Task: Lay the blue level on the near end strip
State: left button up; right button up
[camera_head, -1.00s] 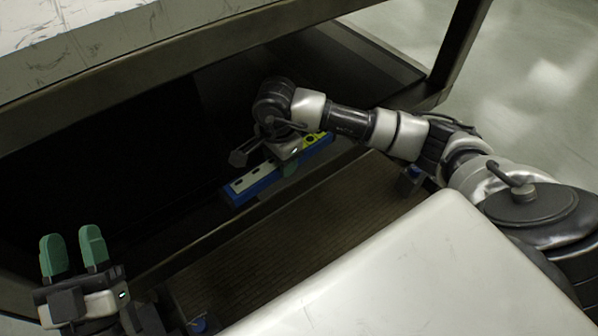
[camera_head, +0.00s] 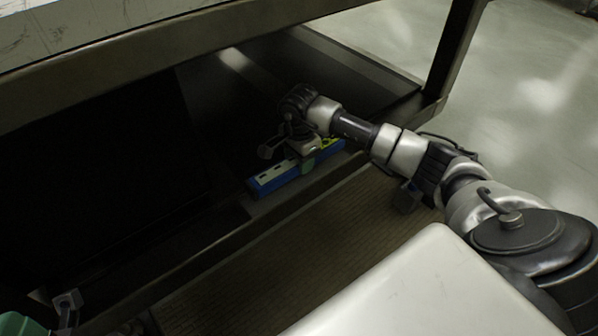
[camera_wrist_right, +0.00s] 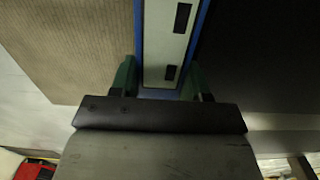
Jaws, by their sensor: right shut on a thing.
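The blue level (camera_head: 272,184), a long blue bar with a pale top face, lies along the near side of the dark lower surface under the table. My right gripper (camera_head: 305,162) is shut on it near its right part; the arm hides some of it. In the right wrist view the level (camera_wrist_right: 165,45) runs between the two green fingers of the gripper (camera_wrist_right: 163,80). A lighter grey strip (camera_head: 262,208) shows along the near side of the level; I cannot tell if they touch. My left gripper (camera_head: 18,323) is mostly cut off at the lower left corner.
The table's upper edge (camera_head: 130,50) hangs over the dark space. A metal rail (camera_head: 215,235) runs along its near side, with a brown ribbed mat (camera_head: 270,250) in front. A table leg (camera_head: 455,50) stands at the right, with open floor (camera_head: 530,100) beyond.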

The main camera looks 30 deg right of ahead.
aim_at(299, 178)
notch_tip(299, 178, down, 4)
jog(key=shift+r+b, duration=0.25)
jog(key=shift+b, duration=0.6)
jog(key=shift+f, duration=0.25)
jog(key=shift+r, duration=0.1)
jog(key=o, duration=1.2)
jog(key=shift+f, duration=0.2)
